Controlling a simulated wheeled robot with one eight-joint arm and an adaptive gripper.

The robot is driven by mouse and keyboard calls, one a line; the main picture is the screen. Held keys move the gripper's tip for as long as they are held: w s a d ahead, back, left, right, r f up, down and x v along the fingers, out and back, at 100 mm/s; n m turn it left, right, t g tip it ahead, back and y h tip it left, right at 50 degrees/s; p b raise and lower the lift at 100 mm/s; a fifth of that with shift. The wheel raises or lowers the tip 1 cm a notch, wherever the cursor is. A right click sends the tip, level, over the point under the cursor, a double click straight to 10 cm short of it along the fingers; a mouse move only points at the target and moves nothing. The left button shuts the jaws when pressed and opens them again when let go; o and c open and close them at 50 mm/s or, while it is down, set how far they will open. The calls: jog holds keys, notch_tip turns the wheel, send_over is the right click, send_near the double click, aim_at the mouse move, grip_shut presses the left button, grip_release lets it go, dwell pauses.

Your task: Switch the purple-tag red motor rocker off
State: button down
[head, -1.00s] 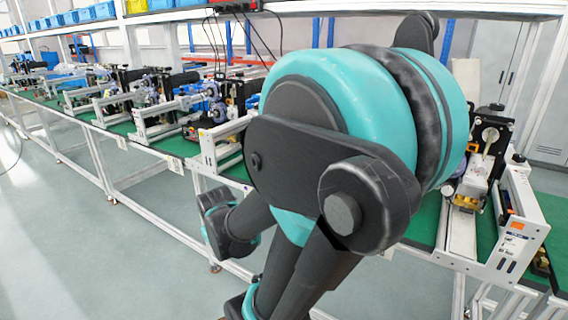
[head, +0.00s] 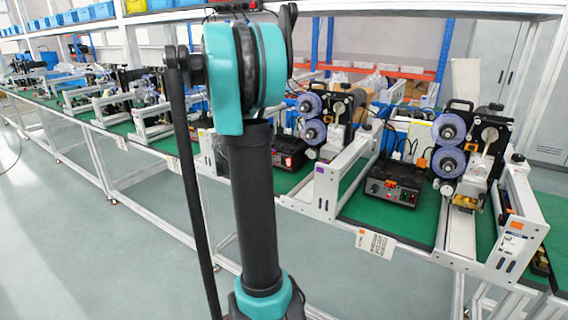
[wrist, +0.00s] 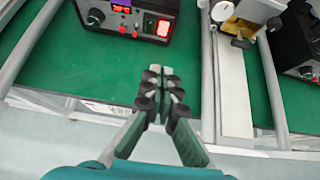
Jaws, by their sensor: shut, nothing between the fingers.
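A black control box (wrist: 125,18) stands on the green bench in the wrist view, with a lit red display and several knobs. Its red rocker (wrist: 158,26) is at the right of its front face and looks lit. A label with a purple mark (wrist: 92,104) shows on the bench's front edge below it, partly cut by the frame structure. My gripper (wrist: 161,76) is shut and empty, over the green bench short of the box and apart from it. In the head view the gripper is hidden. A box with a red light (head: 288,154) shows right of my arm there.
A white rail (wrist: 230,80) stands right of the gripper, with a machine and gauge at its far end and another black box (wrist: 297,35) beyond. A purple square (head: 320,170) marks a white bracket. Another box (head: 393,184) stands by an orange tag (head: 361,232).

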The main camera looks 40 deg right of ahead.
aim_at(288, 159)
jog(key=shift+d+f, duration=0.1)
jog(key=x, duration=1)
jog(key=shift+w+d+r, duration=0.15)
jog(key=shift+w+d, duration=0.1)
jog(key=shift+d, duration=0.3)
jog(key=shift+w+d+r, duration=0.15)
jog(key=shift+w+d, duration=0.05)
jog(key=shift+d, duration=0.35)
jog(key=shift+w+d+r, duration=0.1)
jog(key=shift+w+d, duration=0.2)
jog(key=shift+d, duration=0.3)
jog(key=shift+w+d+r+y, duration=0.1)
jog(key=shift+d+r+y, duration=0.05)
jog(key=shift+d+y, duration=0.25)
jog(key=shift+a, duration=0.1)
jog(key=shift+r, duration=0.8)
